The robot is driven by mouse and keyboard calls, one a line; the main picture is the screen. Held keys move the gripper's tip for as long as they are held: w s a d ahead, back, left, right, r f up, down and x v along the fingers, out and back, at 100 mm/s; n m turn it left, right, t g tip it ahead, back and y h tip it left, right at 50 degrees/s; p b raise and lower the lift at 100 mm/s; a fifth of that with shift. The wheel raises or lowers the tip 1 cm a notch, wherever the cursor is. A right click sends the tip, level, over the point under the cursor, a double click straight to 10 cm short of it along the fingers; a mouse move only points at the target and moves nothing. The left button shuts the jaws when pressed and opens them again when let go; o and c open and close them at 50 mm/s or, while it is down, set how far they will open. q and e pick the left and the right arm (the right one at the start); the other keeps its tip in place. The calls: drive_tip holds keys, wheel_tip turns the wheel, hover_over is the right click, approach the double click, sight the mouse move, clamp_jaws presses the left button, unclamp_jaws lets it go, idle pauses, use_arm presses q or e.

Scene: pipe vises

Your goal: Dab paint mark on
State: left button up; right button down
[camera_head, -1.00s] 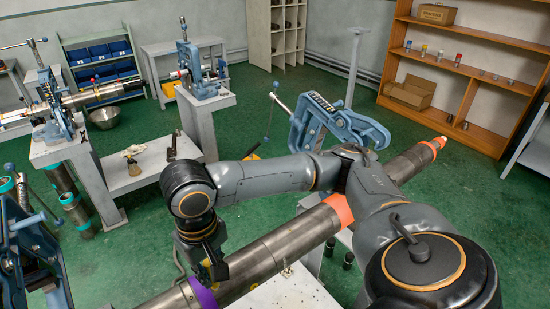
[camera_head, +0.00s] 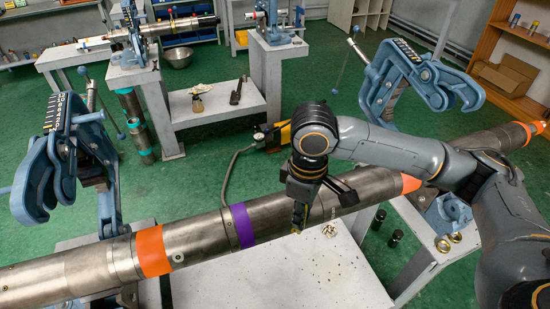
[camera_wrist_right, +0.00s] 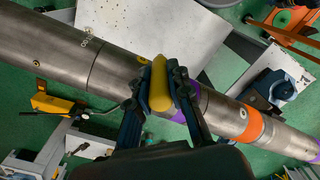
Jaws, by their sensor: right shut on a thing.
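My right gripper (camera_head: 299,216) points down in front of the long steel pipe (camera_head: 190,237), just right of its purple band (camera_head: 242,226). In the right wrist view, the fingers of this gripper (camera_wrist_right: 172,82) are shut on a rounded yellow marker-like stick (camera_wrist_right: 159,86). The stick lies across the view of the pipe (camera_wrist_right: 113,66), and part of the purple band (camera_wrist_right: 181,116) shows behind the fingers. I cannot tell whether the stick touches the pipe. My left gripper is not in view.
The pipe runs through a blue vise (camera_head: 70,155) at left and another blue vise (camera_head: 412,80) at right. A pale table (camera_head: 285,275) lies below it. A yellow tool (camera_head: 270,137) with a hose is behind the pipe. Dark sockets (camera_head: 396,238) stand at right.

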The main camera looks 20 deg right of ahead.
drive_tip(key=w+a+r+n+p, duration=0.1)
drive_tip(key=w+r+n+p, duration=0.3)
drive_tip(key=n, duration=1.1)
drive_tip(key=w+a+r+n+p, duration=0.15)
drive_tip(key=w+n, duration=0.55)
drive_tip(key=n, duration=0.8)
drive_tip(key=f+b, duration=0.4)
drive_tip(key=b, duration=0.1)
drive_tip(key=shift+s+a+f+b, duration=0.1)
drive_tip(key=shift+s+a+b, duration=0.1)
drive_tip(key=shift+b, duration=0.1)
drive_tip(key=shift+f, duration=0.8)
drive_tip(key=shift+p, duration=1.35)
drive_tip(key=shift+f, duration=0.4)
drive_tip(key=shift+p, duration=0.55)
idle(0.8)
